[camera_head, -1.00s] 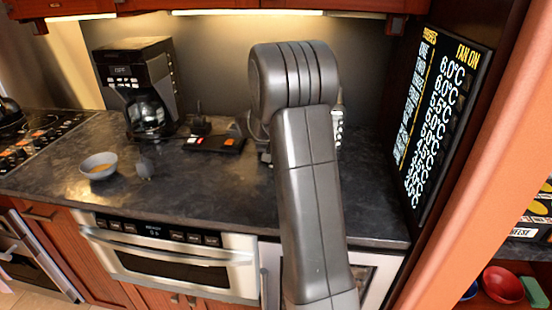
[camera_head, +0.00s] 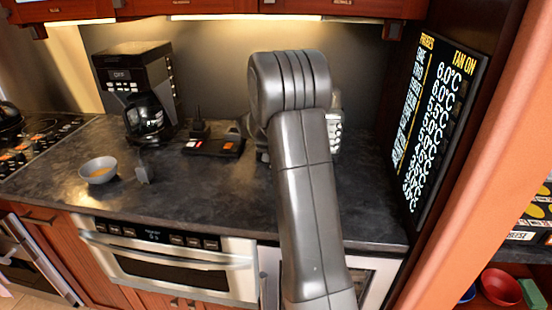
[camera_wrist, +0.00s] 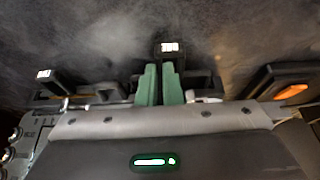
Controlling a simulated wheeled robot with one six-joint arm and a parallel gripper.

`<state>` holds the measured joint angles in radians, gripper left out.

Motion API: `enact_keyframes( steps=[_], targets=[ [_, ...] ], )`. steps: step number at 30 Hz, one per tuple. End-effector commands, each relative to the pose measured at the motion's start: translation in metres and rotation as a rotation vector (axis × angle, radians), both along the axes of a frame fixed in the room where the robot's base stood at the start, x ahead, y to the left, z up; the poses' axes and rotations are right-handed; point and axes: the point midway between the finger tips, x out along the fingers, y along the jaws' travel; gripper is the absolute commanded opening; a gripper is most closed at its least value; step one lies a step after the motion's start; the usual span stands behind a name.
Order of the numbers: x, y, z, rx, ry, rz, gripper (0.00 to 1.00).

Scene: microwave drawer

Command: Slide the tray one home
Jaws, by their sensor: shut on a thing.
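My gripper (camera_wrist: 161,84) has two green fingers in the wrist view, close together on a narrow dark part. A black upright piece with a white label (camera_wrist: 170,50) stands just beyond the fingertips. A dark low bar or tray edge (camera_wrist: 112,92) runs across beside the fingers. I cannot tell for sure which of these is tray one. In the head view my arm hides the gripper and what it holds.
A second white-labelled black piece (camera_wrist: 44,76) stands at left in the wrist view, and a black slab with an orange patch (camera_wrist: 290,92) at right. In the head view, a coffee maker (camera_head: 137,88), a bowl (camera_head: 98,170) and a black pad with lights (camera_head: 214,145) stand on the counter.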

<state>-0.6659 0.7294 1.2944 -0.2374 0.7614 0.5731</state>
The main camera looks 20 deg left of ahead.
Motion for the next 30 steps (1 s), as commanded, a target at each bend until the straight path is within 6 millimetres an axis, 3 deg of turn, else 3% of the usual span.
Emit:
enact_keyframes(
  steps=[7, 12, 30],
  targets=[
    [0.010, 0.002, 0.001, 0.000, 0.000, 0.000, 0.00],
    [0.010, 0.002, 0.000, 0.000, -0.001, 0.000, 0.31],
    [-0.002, 0.006, 0.003, 0.003, -0.001, 0.004, 0.31]
  ],
)
